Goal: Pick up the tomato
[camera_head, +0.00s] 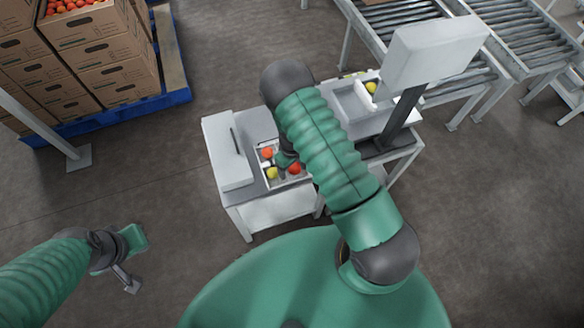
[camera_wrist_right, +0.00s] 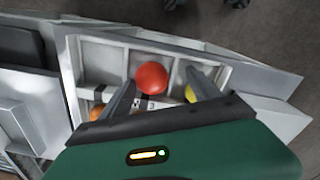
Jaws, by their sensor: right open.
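A red tomato (camera_wrist_right: 151,76) sits in a compartment of a pale divided tray (camera_wrist_right: 228,72) in the right wrist view. My right gripper (camera_wrist_right: 160,78) is open, with one finger on each side of this tomato in the picture; I cannot tell whether they touch it. A yellow tomato (camera_wrist_right: 190,94) is partly behind the right-hand finger. An orange tomato (camera_wrist_right: 97,112) shows at lower left. In the head view, orange-red (camera_head: 267,152), yellow (camera_head: 272,173) and red (camera_head: 295,168) tomatoes lie around my right gripper (camera_head: 286,160). My left gripper (camera_head: 132,272) hangs over the floor, away from the tray.
The tray stands on a white table (camera_head: 240,205) beside a pale box-shaped unit (camera_head: 228,150). Another tray with a yellow tomato (camera_head: 371,87) is near a screen on a post (camera_head: 435,52). Roller conveyors (camera_head: 515,45) are at upper right, stacked cartons (camera_head: 90,55) at upper left.

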